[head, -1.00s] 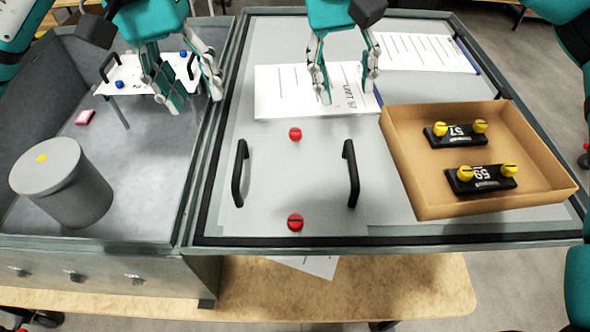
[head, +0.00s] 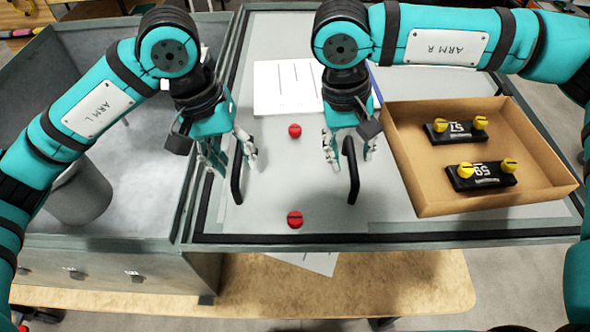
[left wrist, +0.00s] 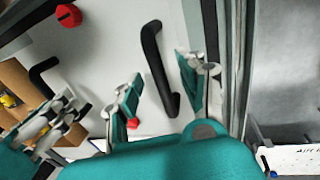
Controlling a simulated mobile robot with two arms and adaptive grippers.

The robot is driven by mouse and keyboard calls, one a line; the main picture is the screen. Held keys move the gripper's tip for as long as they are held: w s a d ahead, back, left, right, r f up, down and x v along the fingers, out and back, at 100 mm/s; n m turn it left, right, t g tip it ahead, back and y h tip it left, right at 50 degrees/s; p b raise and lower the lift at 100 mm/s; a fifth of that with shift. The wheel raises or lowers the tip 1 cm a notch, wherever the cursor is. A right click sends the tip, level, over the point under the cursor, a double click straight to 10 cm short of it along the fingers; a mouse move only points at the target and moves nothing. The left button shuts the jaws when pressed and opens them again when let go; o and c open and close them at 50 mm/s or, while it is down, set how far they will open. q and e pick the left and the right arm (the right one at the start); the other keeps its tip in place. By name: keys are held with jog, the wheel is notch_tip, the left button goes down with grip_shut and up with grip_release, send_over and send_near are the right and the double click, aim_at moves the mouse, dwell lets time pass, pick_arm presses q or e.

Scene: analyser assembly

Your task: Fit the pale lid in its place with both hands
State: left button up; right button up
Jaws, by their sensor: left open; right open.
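The pale lid (head: 295,180) is a light grey panel lying flat on the bench top, with a black handle at each side and two red knobs. My left gripper (head: 230,160) is open at the left handle (head: 236,180). In the left wrist view this handle (left wrist: 157,68) shows between its spread fingers (left wrist: 160,90); no grip is visible. My right gripper (head: 348,155) is open over the right handle (head: 352,178), whose upper part is partly hidden. The upper red knob (head: 295,131) and lower red knob (head: 295,218) show between the grippers.
A cardboard box (head: 440,207) with two black yellow-knobbed parts stands right of the lid. White sheets (head: 285,85) lie behind. A grey cylinder (head: 80,195) stands in the left bin, partly behind my left arm. A white plate (left wrist: 295,158) shows in the left wrist view.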

pick_arm(q)
jog(key=shift+d+f, duration=0.2)
jog(key=shift+f, duration=0.65)
pick_arm(e)
jog(key=shift+d+f, duration=0.15)
jog(key=shift+f, duration=0.7)
pick_arm(q)
grip_shut()
pick_arm(e)
grip_shut()
pick_arm(q)
jog(key=shift+r, duration=0.1)
pick_arm(e)
jog(key=shift+r, duration=0.15)
